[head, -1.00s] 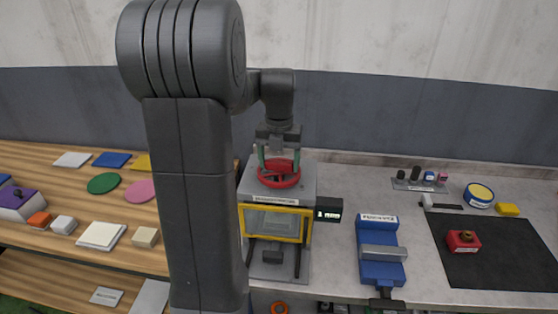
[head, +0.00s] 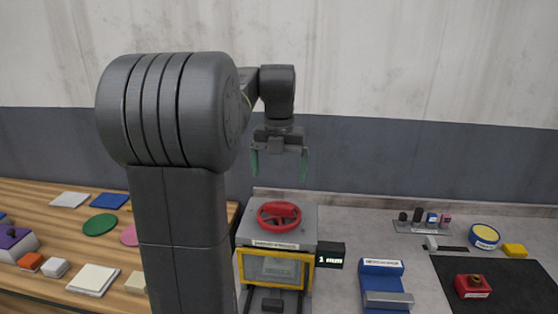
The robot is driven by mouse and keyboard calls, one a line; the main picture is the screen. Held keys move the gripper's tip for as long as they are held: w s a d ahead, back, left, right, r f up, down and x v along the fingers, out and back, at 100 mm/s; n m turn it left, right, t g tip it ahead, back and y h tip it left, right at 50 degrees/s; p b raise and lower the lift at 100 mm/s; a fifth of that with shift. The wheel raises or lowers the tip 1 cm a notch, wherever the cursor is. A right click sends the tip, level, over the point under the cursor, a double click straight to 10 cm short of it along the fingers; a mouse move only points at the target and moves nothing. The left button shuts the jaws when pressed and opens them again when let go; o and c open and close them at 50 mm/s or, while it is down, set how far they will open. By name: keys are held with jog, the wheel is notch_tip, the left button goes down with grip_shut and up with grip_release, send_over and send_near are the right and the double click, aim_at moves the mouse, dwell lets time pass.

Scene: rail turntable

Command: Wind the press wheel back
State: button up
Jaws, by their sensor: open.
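The press wheel (head: 262,216) is a red handwheel lying flat on top of the grey press (head: 304,240). The press has a yellow-framed window (head: 240,268) at its front and a small black display (head: 330,260) at its right side reading "1 mm". My gripper (head: 280,170) is open and empty, with its green fingers pointing down. It is above the wheel and clear of it. The lower part of the press is cut off by the picture's bottom edge.
A blue vise-like device (head: 381,267) stands right of the press. Farther right are a black mat (head: 520,285), a red block with a knob (head: 472,286), a yellow-blue round tin (head: 485,236) and a small tool rack (head: 422,227).

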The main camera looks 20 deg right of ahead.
aim_at(279, 205)
notch_tip(279, 205, up, 4)
jog(key=shift+f, duration=0.25)
dwell(0.4)
notch_tip(279, 205, down, 14)
jog(key=shift+p, duration=0.75)
jog(key=shift+r, duration=0.1)
